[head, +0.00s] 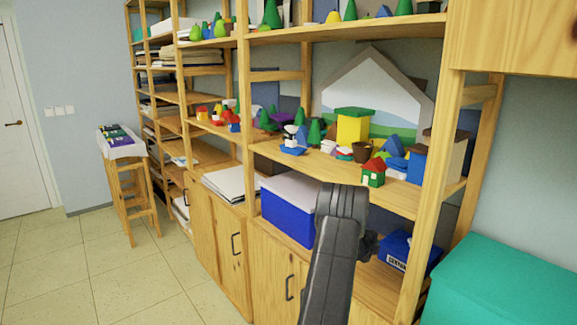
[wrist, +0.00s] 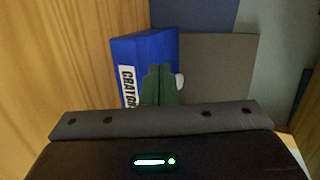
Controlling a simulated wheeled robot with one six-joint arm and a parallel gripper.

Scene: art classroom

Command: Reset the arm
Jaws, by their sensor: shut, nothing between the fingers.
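My dark grey arm rises in the lower middle of the head view, in front of the shelf unit. My gripper is mostly hidden behind the arm there. In the wrist view the dark fingers of my gripper (wrist: 159,72) are together, with nothing held between them. A blue crayon box (wrist: 146,58) with a white label stands just beyond the fingers. The crayon box (head: 407,249) also shows in the head view, on the lower shelf right of my arm. I cannot tell whether the fingers touch it.
A blue box with a white lid (head: 289,213) sits left of my arm. The wooden shelf unit (head: 433,195) holds several small toy houses and trees above. A teal cabinet (head: 505,285) stands at the right. The tiled floor (head: 85,270) at the left is clear.

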